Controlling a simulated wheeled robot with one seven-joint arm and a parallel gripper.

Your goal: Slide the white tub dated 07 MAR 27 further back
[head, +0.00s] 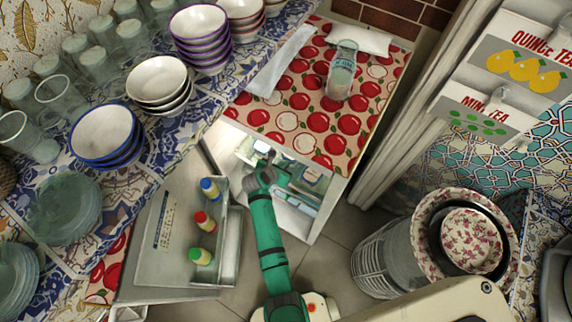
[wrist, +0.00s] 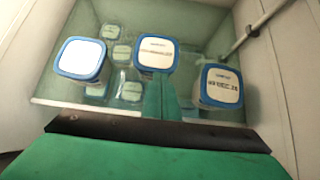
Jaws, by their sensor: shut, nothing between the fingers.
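Several white tubs with blue rims stand on a glass shelf (wrist: 60,108) inside a small open fridge. In the wrist view one tub (wrist: 82,57) is at the left, one (wrist: 155,55) in the middle towards the back, and one (wrist: 220,86) nearer at the right. The middle and right lids carry printed labels, too blurred to read a date surely; the left lid looks blank. My gripper (wrist: 163,82) is shut and empty, its green fingers pointing at the front of the middle tub; I cannot tell whether they touch. In the head view my gripper (head: 262,158) reaches into the fridge.
Small clear containers (wrist: 122,53) stand between the left and middle tubs. A rail (wrist: 262,20) runs along the fridge's right side. The open fridge door (head: 160,245) holds bottles with coloured caps. A glass jar (head: 341,70) stands on the apple-patterned fridge top (head: 290,85).

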